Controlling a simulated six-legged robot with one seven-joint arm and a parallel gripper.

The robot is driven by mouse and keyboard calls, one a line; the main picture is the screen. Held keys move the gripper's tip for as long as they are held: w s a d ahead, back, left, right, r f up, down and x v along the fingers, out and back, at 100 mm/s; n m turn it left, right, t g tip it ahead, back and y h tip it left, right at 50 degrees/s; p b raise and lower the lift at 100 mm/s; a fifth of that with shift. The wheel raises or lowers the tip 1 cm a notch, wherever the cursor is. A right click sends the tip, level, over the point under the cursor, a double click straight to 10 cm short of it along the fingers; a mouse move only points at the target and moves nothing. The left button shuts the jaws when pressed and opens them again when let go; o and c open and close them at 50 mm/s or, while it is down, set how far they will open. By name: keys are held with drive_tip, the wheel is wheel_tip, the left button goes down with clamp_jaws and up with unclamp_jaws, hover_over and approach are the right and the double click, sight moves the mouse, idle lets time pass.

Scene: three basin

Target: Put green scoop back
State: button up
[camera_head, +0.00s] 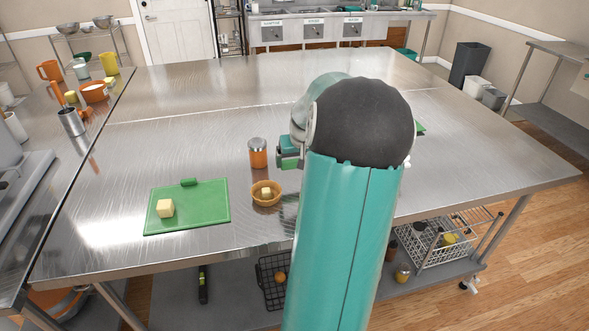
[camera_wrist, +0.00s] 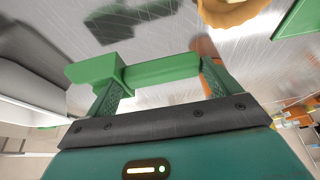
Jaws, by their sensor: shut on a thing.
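The green scoop (camera_wrist: 160,73) lies across between the two fingers of my gripper (camera_wrist: 162,82) in the wrist view. My gripper is shut on it. A dark reflection or shadow of the held scoop shows on the steel table, with a gap between, so the scoop appears to be above the surface. In the head view my arm hides most of the gripper and scoop; a small green and teal part shows at the arm's left side, and I cannot tell which is scoop. A small woven basket (camera_head: 266,199) holds a pale yellow cube and stands left of my arm.
An orange-based shaker (camera_head: 258,153) stands behind the basket. Part of another green thing (camera_head: 420,128) shows right of my arm. The table's back is clear.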

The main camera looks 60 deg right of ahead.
sight(294, 169)
drive_tip(key=shift+w+d+f, duration=0.15)
drive_tip(key=shift+w+f, duration=0.35)
drive_tip(key=shift+f, duration=0.05)
drive_tip(key=shift+w+d+f, duration=0.1)
drive_tip(key=shift+f, duration=0.8)
drive_tip(key=shift+w+d+f, duration=0.1)
drive_tip(key=shift+f, duration=0.8)
drive_tip(key=o, duration=1.1)
drive_tip(key=shift+f, duration=0.1)
